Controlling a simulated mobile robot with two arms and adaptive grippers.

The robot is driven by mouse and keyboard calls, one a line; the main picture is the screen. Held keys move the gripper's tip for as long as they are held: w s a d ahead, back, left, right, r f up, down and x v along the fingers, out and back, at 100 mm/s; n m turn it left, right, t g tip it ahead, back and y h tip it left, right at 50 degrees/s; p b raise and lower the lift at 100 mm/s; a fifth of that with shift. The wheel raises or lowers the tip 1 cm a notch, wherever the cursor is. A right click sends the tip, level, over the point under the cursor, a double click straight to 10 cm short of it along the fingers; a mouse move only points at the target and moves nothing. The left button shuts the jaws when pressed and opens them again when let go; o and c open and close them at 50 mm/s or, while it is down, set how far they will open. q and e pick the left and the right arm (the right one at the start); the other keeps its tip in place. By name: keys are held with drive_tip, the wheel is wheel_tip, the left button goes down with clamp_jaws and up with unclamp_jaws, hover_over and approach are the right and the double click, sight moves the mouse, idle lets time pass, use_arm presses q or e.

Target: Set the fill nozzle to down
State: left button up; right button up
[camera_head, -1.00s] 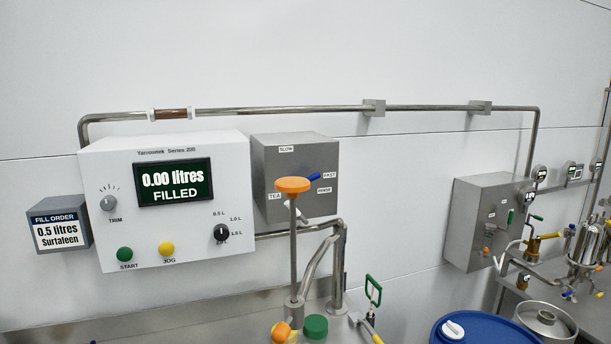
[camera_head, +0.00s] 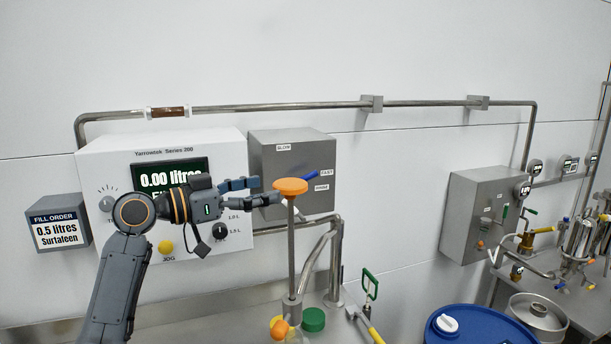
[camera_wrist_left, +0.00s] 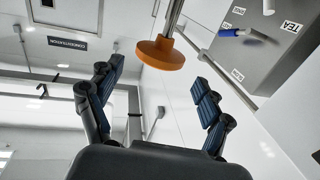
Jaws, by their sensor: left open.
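An orange round knob (camera_head: 290,186) sits on top of an upright metal rod (camera_head: 291,245) that rises from the worktop. I take this to be the fill nozzle's handle; no label on it is readable. My left gripper (camera_head: 262,191) reaches in from the left, open, with its fingertips just left of the knob. In the left wrist view the orange knob (camera_wrist_left: 160,55) shows between and just beyond the open fingertips of the left gripper (camera_wrist_left: 157,80), with no clear contact. My right gripper is not in view.
My left arm partly covers the white control panel (camera_head: 230,160), hiding its START button. A grey box (camera_head: 310,150) with a blue-tipped lever stands behind the knob. Green and orange caps (camera_head: 313,320) lie low by the rod. A blue drum (camera_head: 470,330) stands at lower right.

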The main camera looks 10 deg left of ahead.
sight(302, 180)
use_arm(q)
drive_tip(key=p+x, duration=0.4)
drive_tip(key=x, duration=0.5)
drive_tip(key=shift+w+d+r, duration=0.1)
drive_tip(key=shift+w+d, duration=0.1)
drive_tip(key=shift+w, duration=0.05)
drive_tip(key=shift+w+d, duration=0.3)
drive_tip(key=shift+d, duration=0.05)
clamp_jaws()
